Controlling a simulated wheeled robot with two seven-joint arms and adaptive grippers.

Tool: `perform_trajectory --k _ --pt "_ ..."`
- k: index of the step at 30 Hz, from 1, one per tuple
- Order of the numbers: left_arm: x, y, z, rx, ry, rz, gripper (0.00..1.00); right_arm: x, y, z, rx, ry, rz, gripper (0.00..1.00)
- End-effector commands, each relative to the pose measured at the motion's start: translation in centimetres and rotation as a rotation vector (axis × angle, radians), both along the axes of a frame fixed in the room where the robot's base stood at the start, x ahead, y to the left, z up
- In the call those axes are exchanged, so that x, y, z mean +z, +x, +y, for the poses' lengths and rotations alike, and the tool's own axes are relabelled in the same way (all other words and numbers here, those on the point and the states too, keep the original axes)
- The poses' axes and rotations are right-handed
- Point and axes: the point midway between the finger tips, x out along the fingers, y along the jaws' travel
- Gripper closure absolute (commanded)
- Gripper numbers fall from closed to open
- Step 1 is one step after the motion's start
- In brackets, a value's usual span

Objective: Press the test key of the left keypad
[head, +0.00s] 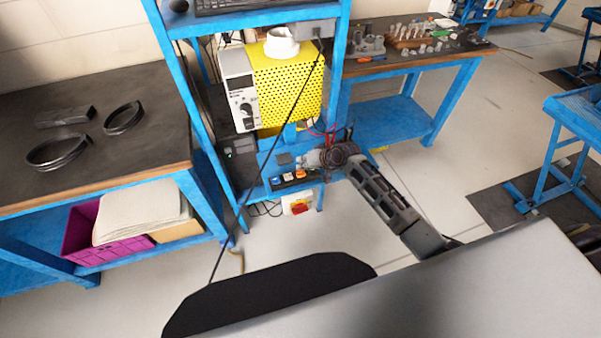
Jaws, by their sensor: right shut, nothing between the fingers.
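A row of small keys (288,178), with white, orange and red among them, sits low on the blue test stand. It is too small to read any label or to tell one keypad from another. My right arm comes in from the lower right. My right gripper (309,158) is at its far end, shut and empty, just above and to the right of the keys. I cannot tell whether it touches anything. My left gripper is not in view.
A yellow perforated cover (290,88) and a white instrument (239,88) stand above. A black cable crosses in front of the stand. A workbench (150,85) with metal rings stands left.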

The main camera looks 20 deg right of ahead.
Motion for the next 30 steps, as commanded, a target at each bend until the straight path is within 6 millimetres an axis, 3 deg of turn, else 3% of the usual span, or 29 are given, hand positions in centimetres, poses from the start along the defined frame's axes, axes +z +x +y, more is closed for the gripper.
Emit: perform_trajectory --k 30 --pt "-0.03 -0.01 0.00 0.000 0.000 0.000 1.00 -0.82 0.00 0.00 0.000 0.000 0.000 1.00"
